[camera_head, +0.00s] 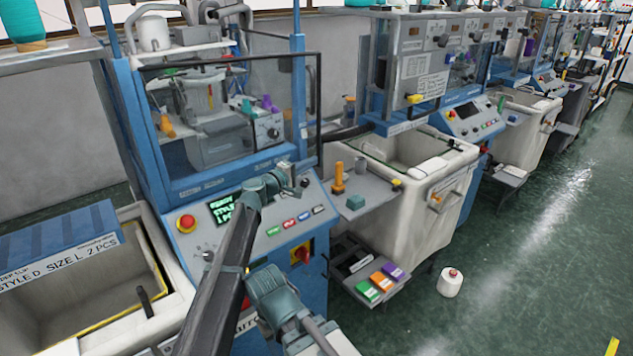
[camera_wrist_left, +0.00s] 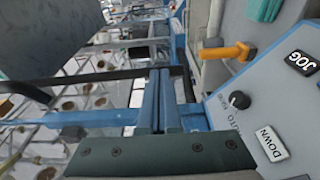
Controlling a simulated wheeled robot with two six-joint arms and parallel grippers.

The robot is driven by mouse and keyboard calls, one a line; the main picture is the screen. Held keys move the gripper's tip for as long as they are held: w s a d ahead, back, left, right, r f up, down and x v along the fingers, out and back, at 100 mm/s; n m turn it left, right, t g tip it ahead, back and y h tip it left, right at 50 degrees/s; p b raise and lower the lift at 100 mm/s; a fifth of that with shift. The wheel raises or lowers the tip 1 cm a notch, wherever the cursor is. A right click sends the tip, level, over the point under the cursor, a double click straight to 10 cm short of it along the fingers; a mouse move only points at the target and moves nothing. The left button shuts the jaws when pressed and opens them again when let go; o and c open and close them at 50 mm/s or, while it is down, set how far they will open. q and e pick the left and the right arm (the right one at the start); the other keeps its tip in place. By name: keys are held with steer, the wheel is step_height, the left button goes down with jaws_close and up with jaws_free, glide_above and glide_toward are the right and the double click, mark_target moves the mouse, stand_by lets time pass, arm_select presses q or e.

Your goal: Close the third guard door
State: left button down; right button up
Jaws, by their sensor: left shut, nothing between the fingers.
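The guard door (camera_head: 318,100) of the nearest knitting machine is a clear panel in a thin dark frame. Its right edge stands out past the machine's right blue post, so it looks ajar. I cannot tell from the frames which door counts as third. My left gripper (camera_head: 301,182) is shut and empty, in front of the door's lower right part and above the control panel. In the left wrist view, the shut fingers (camera_wrist_left: 159,78) reach a dark bar (camera_wrist_left: 80,80) that looks like the door frame; contact is unclear. My right gripper is not in view.
The control panel (camera_head: 275,232) with a red button (camera_head: 186,223) lies below the gripper. An orange-handled tool (camera_head: 338,178) stands on a side shelf. A white bin (camera_head: 400,230) is at the right. A cone (camera_head: 450,282) sits on the green floor. More machines recede right along an open aisle.

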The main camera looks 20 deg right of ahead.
arm_select(q)
steer(key=w+a+n+t+y, duration=0.2)
steer(key=w+n+t+y, duration=0.2)
steer(key=w, duration=1.1)
steer(key=shift+a+t, duration=0.4)
steer(key=shift+a+r, duration=0.1)
